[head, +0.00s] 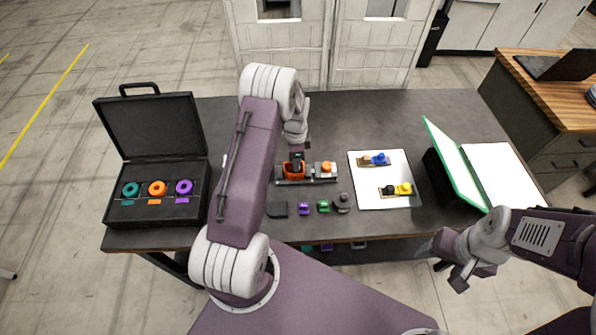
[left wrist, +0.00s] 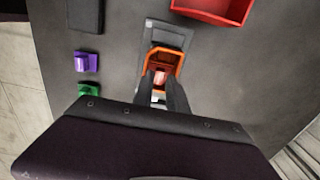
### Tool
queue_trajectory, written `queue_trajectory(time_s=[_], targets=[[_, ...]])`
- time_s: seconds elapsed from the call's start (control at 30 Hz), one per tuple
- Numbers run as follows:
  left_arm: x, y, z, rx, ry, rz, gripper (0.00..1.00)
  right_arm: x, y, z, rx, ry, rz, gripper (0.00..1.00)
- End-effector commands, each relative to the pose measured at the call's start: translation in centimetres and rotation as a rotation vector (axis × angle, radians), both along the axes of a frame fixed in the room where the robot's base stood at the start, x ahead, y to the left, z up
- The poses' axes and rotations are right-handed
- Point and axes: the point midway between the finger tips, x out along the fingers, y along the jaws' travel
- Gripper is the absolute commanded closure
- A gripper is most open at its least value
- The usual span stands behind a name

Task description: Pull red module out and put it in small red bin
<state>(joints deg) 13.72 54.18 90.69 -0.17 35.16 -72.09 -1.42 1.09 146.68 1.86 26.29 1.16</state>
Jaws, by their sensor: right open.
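An orange-red housing (head: 293,171) sits on a grey fixture (head: 317,180) near the middle of the table. In the left wrist view the housing (left wrist: 178,60) is an open frame, with a small reddish part (left wrist: 160,77), likely the red module, inside. My left gripper (head: 297,160) points down into the housing. Its two dark fingers (left wrist: 161,86) lie on either side of the reddish part; contact is unclear. A red bin (left wrist: 222,10) shows at the top of the left wrist view; my left arm hides it in the head view. My right gripper (head: 452,276) is open and empty off the table's front edge.
An orange knob (head: 327,167) stands on the fixture's right end. Purple (head: 304,208) and green (head: 323,206) blocks lie in front. A white board (head: 376,197) with two small assemblies and a green-edged binder (head: 455,160) are right; an open black case (head: 150,215) is left.

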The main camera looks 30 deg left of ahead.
Motion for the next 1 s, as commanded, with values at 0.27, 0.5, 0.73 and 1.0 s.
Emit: queue_trajectory(time_s=[0.27,0.5,0.73,1.0], targets=[[-0.02,0.08,0.02,0.0,0.0,0.0,0.82,-0.01,0.0,0.06,0.0,0.0,0.0,0.3],[-0.04,0.1,-0.02,0.0,0.0,0.0,0.82,0.0,0.0,0.03,0.0,0.0,0.0,0.3],[-0.04,0.1,-0.39,0.0,0.0,0.0,0.82,0.0,0.01,-0.25,0.0,0.0,0.0,0.3],[-0.02,0.09,-0.93,0.0,0.0,0.0,0.82,0.0,0.0,-0.64,0.0,0.0,0.0,0.3]])
